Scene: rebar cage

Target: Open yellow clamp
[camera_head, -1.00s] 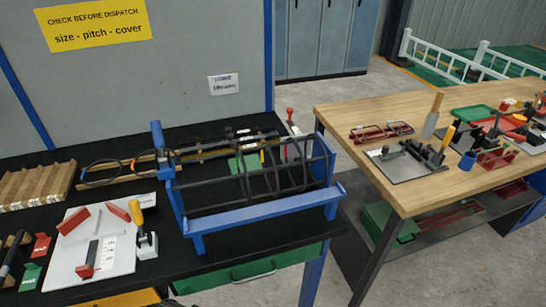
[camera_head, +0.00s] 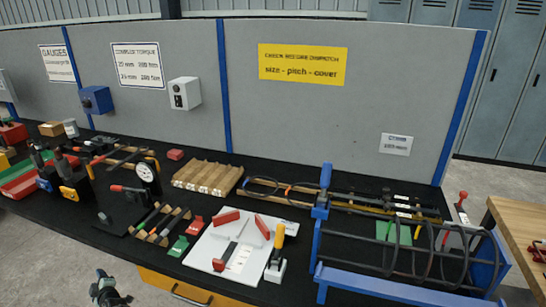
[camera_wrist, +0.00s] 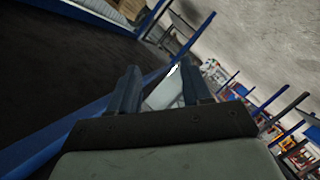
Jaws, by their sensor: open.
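The yellow clamp (camera_head: 278,237) has a yellow handle standing nearly upright on a pale grey base. It sits at the right front corner of a white board (camera_head: 208,247) on the black bench. My gripper (camera_wrist: 160,84) shows in the wrist view with its two dark fingers apart and nothing clear between them. A grey mechanical piece (camera_head: 106,288) at the lower left of the head view, off the bench's front edge, looks like the end of my arm. It is apart from the clamp. The clamp cannot be made out in the wrist view.
A blue-framed rebar cage (camera_head: 400,255) stands right of the clamp. Red blocks lie on the white board. A slotted wooden rack (camera_head: 207,177) is behind, and a red-handled clamp with a dial gauge (camera_head: 147,173) is to the left. A drawer (camera_head: 180,290) is below the bench edge.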

